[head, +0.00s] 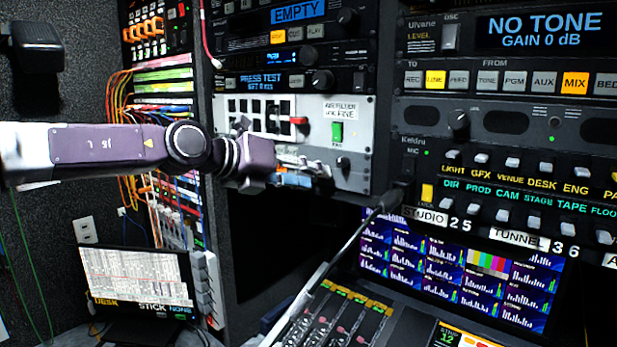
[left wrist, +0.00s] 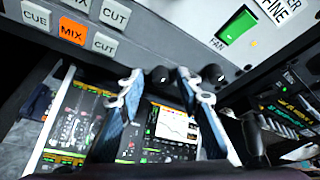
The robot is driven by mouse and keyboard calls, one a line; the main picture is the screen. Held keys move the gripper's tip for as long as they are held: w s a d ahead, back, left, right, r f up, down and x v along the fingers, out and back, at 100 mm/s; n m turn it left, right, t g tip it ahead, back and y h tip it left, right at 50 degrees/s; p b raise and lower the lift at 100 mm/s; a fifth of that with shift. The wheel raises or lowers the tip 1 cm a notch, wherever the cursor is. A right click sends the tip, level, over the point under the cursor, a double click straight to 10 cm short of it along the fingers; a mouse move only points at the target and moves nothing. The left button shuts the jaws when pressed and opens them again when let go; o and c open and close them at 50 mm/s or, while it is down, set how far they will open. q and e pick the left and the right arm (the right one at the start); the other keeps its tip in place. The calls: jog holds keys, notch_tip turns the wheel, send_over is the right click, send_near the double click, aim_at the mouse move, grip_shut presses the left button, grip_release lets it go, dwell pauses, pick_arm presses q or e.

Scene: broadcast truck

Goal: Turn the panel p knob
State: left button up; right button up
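The white panel (head: 310,110) bears a green FAN switch (head: 337,131) and a small dark knob (head: 343,163) at its lower right. I cannot read a "p" label on it. My left gripper (head: 312,168) is in front of the panel's lower part, just left of that knob. In the left wrist view, my left gripper's fingers (left wrist: 158,80) are apart. One dark knob (left wrist: 160,75) shows between the fingertips, and another dark knob (left wrist: 213,73) shows just right of the right finger. I cannot tell whether the fingers touch either. My right gripper is not in view.
A black gooseneck microphone (head: 375,207) rises right of the gripper. Rows of switches (head: 510,185) fill the right rack. A mixing desk (head: 335,315) and a meter screen (head: 460,262) lie below. Orange cables (head: 122,100) hang at the left.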

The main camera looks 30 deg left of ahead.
pick_arm(q)
jog(key=shift+r, duration=0.1)
jog(key=v, duration=1.2)
jog(key=shift+f, duration=0.2)
dwell(0.4)
